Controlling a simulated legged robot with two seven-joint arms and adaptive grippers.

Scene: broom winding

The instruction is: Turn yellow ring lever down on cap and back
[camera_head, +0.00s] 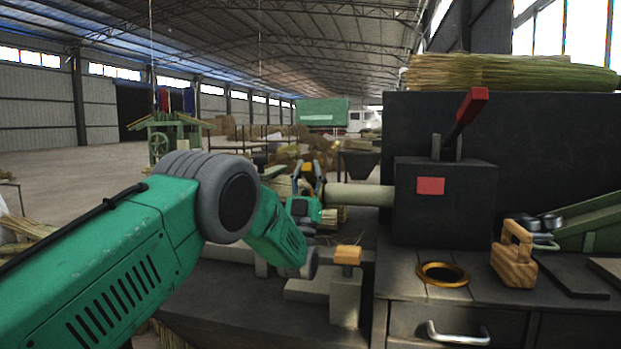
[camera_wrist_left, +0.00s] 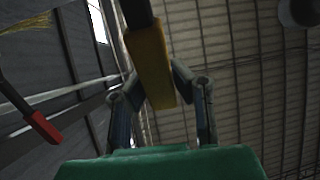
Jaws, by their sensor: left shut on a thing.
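My left gripper (camera_head: 308,178) is at the free end of a pale round bar (camera_head: 358,194) that sticks out of a dark machine box. It is shut on a yellow lever grip (camera_head: 308,170). In the left wrist view the yellow lever grip (camera_wrist_left: 150,66) is a block on a dark rod, between the two fingers of the left gripper (camera_wrist_left: 160,95). The fingers and my green arm hide much of the place where the lever joins the bar, so the cap cannot be made out. My right gripper is in neither view.
The dark machine box (camera_head: 445,204) carries a red-tipped lever (camera_head: 469,110). On the bench to the right lie a gold ring (camera_head: 443,282) and a wooden block tool (camera_head: 513,257). A yellow-topped grey block (camera_head: 347,255) stands below the bar. Straw (camera_head: 510,74) lies on top at the back.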

